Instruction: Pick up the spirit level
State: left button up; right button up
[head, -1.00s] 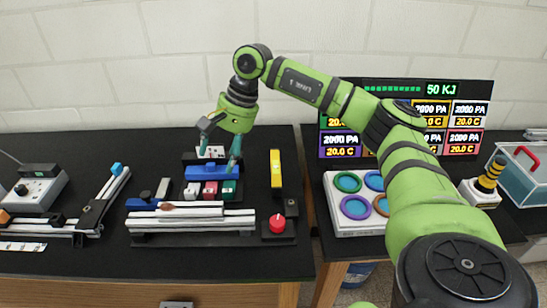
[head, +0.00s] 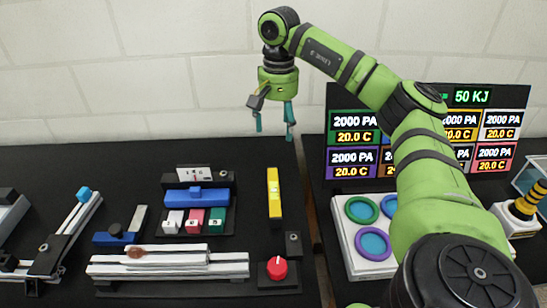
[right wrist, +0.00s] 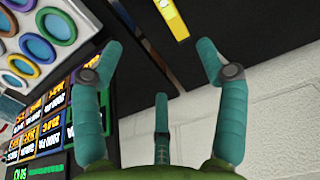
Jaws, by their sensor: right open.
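The spirit level, a yellow bar (head: 273,193), lies on the black tabletop near its right edge, pointing away from me. My right gripper (head: 273,122) is raised beyond the level's far end, apart from it and in line with it in the head view. Its teal fingers are spread and empty. In the right wrist view the open fingers (right wrist: 158,50) frame the space below the yellow level (right wrist: 170,18), which is cut off by the top edge. My left gripper is not in view.
Left of the level stands a blue block (head: 196,197) with white, red and green buttons. A red knob (head: 278,267) sits nearer me. Stacked silver extrusions (head: 190,262) lie at front left. A gap separates this table from the right one, with coloured rings (head: 374,243) and display panels (head: 350,127).

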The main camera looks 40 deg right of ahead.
notch_tip(320, 180, down, 8)
jog(key=b, duration=1.5)
send_over(277, 190)
notch_tip(277, 190, down, 7)
jog(key=shift+f, duration=0.2)
jog(key=shift+s+f, duration=0.1)
jog(key=shift+f, duration=0.6)
notch_tip(277, 190, down, 6)
jog(key=shift+f+p, duration=0.15)
jog(key=shift+p, duration=0.3)
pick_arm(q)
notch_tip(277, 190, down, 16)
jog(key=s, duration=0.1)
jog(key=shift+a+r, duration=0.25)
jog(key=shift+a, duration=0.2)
pick_arm(e)
jog(key=c, duration=1.4)
